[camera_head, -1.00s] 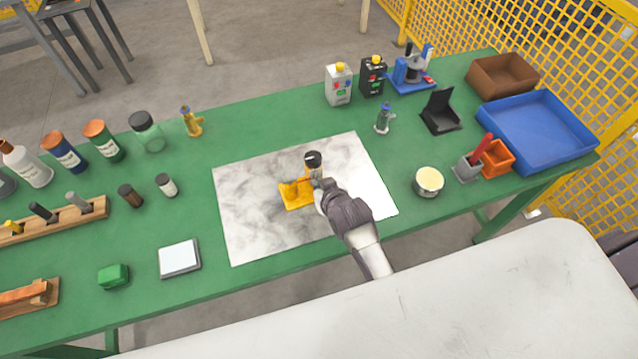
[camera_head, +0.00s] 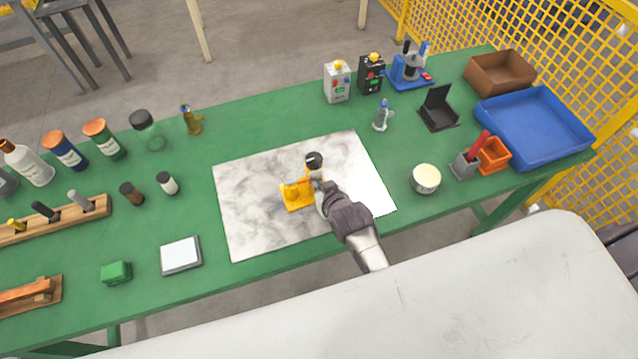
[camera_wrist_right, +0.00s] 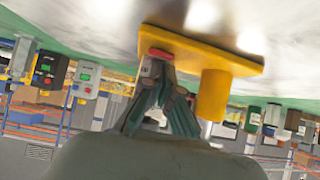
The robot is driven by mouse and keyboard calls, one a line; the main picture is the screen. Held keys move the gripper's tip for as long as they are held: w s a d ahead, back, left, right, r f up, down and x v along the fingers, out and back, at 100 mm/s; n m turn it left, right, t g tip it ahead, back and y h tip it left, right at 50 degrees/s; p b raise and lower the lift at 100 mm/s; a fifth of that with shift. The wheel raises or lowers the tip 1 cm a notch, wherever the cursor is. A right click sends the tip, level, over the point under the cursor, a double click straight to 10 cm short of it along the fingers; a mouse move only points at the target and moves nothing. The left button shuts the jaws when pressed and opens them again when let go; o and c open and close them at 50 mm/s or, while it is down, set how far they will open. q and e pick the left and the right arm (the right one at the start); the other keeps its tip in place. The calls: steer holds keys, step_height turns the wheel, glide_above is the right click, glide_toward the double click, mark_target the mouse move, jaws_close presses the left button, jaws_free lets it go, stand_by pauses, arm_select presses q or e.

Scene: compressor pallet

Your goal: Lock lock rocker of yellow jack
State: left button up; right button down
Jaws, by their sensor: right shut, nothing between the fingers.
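The yellow jack (camera_head: 296,195) stands on the marble-patterned plate (camera_head: 245,235) on the green table. It has a black-topped upper part (camera_head: 314,160). In the right wrist view the yellow jack (camera_wrist_right: 215,60) appears upside down, with a red piece (camera_wrist_right: 160,54) at its edge by my fingertips. My right gripper (camera_head: 320,183) is at the right side of the jack. In the wrist view its fingers (camera_wrist_right: 160,85) are together, close to the red piece; I cannot tell whether they touch it. The lock rocker's position is not clear. My left gripper is not in view.
A round tin (camera_head: 426,179) stands right of the plate, and a blue tray (camera_head: 540,155) is at the far right. A white scale-like block (camera_head: 180,255) lies left of the plate. Bottles and a wooden rack (camera_head: 95,207) fill the left. The plate around the jack is clear.

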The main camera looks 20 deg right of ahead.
steer(key=shift+s+f, duration=0.25)
steer(key=shift+s, duration=0.1)
steer(key=v, duration=1.1)
steer(key=shift+r, duration=0.55)
steer(key=shift+s, duration=0.1)
